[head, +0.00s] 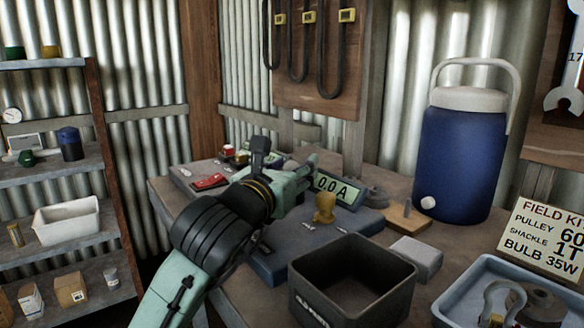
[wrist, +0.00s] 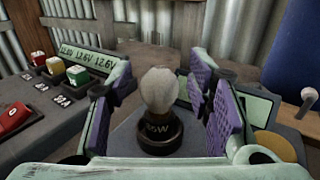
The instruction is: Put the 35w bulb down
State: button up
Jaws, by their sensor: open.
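The bulb (wrist: 158,92) has a pale, frosted glass top and a black base whose label reads as 35W, partly unclear. It stands upright on a grey surface (wrist: 190,165) in the wrist view. My gripper (wrist: 162,84) is open, with its purple-padded fingers on either side of the bulb and gaps visible between pads and glass. In the head view my gripper (head: 298,178) is over the blue-grey test unit with the 0.0 A display (head: 336,192), and it hides the bulb.
A yellow-brown knobbed piece (head: 324,207) stands close to my gripper. An open black bin (head: 352,300) is in front, with a blue tray (head: 450,300) to its right. A blue cooler (head: 460,150) stands behind. A sign (head: 545,240) lists a 35W bulb.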

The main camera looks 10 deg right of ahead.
jog(key=b+v, duration=0.1)
jog(key=v, duration=1.1)
jog(key=shift+r, duration=0.15)
